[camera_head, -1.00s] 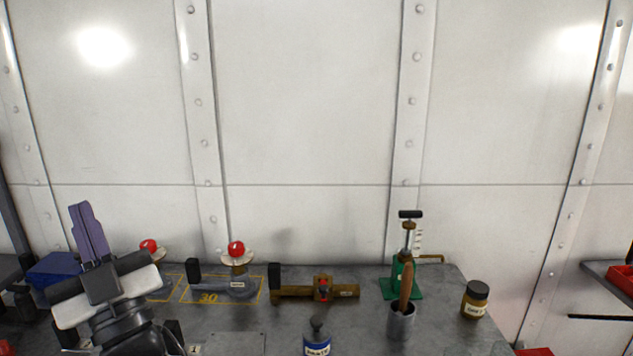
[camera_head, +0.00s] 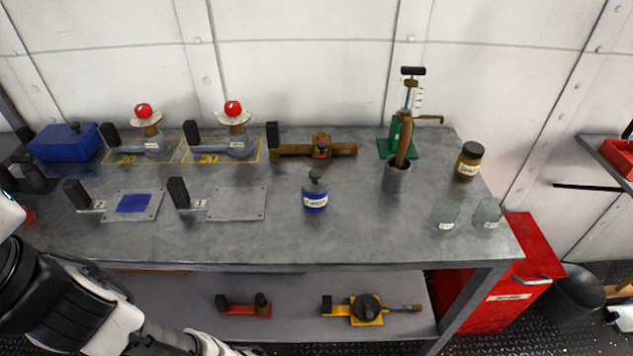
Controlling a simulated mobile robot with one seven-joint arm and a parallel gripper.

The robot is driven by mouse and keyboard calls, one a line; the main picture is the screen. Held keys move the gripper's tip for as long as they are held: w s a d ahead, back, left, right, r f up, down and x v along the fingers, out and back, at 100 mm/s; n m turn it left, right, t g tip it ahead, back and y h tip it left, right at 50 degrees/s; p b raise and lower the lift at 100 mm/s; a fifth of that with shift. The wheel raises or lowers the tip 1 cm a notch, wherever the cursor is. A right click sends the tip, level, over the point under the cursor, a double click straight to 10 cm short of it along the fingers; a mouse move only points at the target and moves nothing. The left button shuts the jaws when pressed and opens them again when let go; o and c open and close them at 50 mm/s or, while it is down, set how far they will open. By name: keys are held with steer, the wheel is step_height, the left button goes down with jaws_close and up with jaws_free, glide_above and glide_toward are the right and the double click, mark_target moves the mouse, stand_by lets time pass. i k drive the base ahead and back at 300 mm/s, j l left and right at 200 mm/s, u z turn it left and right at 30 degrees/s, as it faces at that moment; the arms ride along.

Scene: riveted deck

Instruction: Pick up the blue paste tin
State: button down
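The blue paste tin (camera_head: 315,195) stands upright on the grey metal bench top (camera_head: 290,236), near its middle. It is a small round blue container with a pale label on its front and a dark knobbed top. The label is too small to read. The bench around the tin is clear on its front side. My gripper is outside the picture; only links of my arm show at the lower left, below and left of the tin.
A grey cup (camera_head: 397,181) with a wooden handle, a green press (camera_head: 385,148), a brown jar (camera_head: 468,161) and two glass beakers (camera_head: 444,217) stand to the right. A brass tool (camera_head: 337,150) lies behind the tin. Flat plates (camera_head: 237,204) lie left. Tools lie on the lower shelf (camera_head: 290,315).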

mark_target(314, 203)
steer(key=z, duration=0.55)
steer(key=j+z, duration=0.3)
steer(key=k+j+z, duration=0.15)
steer(key=z, duration=0.2)
steer(key=k+j, duration=0.15)
steer(key=j, duration=0.2)
steer(key=k+j, duration=0.1)
steer(key=j, duration=0.25)
steer(key=k+j, duration=0.15)
steer(key=j, duration=0.2)
steer(key=i+j, duration=0.1)
steer(key=j, duration=0.65)
steer(key=i, duration=0.05)
